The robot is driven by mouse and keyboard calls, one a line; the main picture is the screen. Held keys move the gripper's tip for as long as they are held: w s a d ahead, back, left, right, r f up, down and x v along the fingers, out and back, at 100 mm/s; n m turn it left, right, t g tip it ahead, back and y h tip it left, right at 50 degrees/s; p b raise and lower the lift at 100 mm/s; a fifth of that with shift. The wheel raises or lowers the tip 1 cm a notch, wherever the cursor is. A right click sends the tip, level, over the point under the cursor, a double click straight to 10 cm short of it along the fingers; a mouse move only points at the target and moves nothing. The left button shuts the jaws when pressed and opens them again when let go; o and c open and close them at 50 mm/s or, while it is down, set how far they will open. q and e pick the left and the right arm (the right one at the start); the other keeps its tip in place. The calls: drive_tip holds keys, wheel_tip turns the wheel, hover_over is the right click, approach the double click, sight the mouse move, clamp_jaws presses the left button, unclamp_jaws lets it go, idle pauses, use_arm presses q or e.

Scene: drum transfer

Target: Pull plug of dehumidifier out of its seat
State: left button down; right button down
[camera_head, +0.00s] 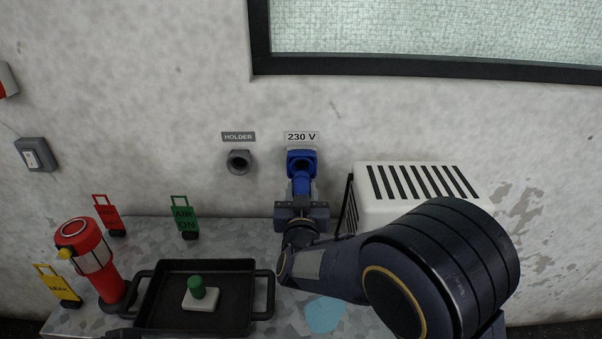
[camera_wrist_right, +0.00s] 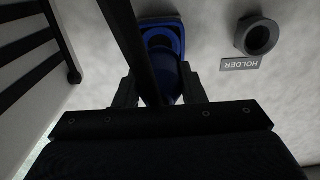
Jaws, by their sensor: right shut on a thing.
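The blue plug (camera_head: 302,185) is just below the blue 230 V wall socket (camera_head: 301,154). A dark round opening shows in the socket. My right gripper (camera_head: 301,196) is shut on the plug. In the right wrist view, its fingers (camera_wrist_right: 161,92) flank the plug (camera_wrist_right: 166,75), with the socket (camera_wrist_right: 162,24) behind it. A dark cable or bar crosses in front of the plug there. The white dehumidifier (camera_head: 355,200) stands right of the socket.
A grey round holder (camera_head: 239,162) is on the wall left of the socket. Below, the table (camera_head: 245,235) bears a black tray (camera_head: 150,318) with a green-knobbed block (camera_head: 197,291), a red lamp-like device (camera_head: 88,250), and red, green and yellow tags. My right arm covers the table's right side.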

drive_tip(key=shift+w, duration=0.2)
drive_tip(key=shift+s, duration=2.55)
